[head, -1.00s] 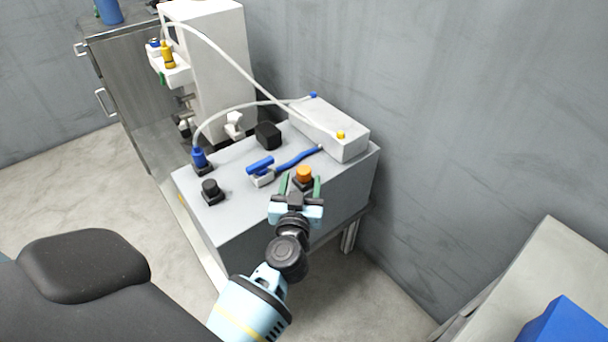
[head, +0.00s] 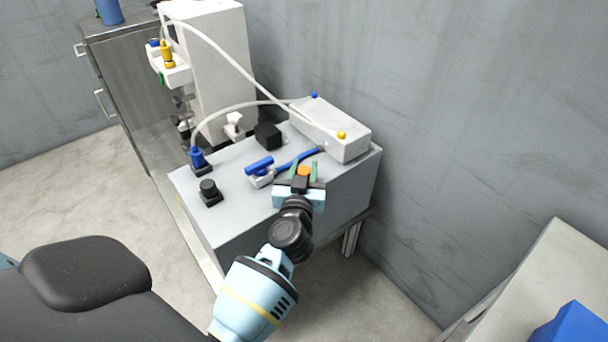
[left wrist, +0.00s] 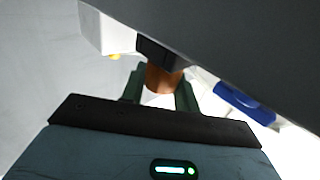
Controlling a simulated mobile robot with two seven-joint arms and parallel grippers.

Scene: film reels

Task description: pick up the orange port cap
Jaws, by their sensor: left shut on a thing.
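The orange port cap (head: 304,171) is at the right front part of the grey bench top. It also shows in the left wrist view (left wrist: 162,80), below a dark block. My left gripper (head: 303,172) has its two green fingers on either side of the cap and is shut on it. The gripper body hides the cap's lower part in the head view. The fingers also show in the left wrist view (left wrist: 160,92). I cannot tell whether the cap is still seated on its port. My right gripper is not in view.
A blue-handled valve (head: 262,172) sits just left of my gripper. A black cap (head: 208,188) and a blue connector (head: 197,157) with a white hose stand further left. A white box (head: 335,128) with a yellow fitting is behind. A grey wall is close on the right.

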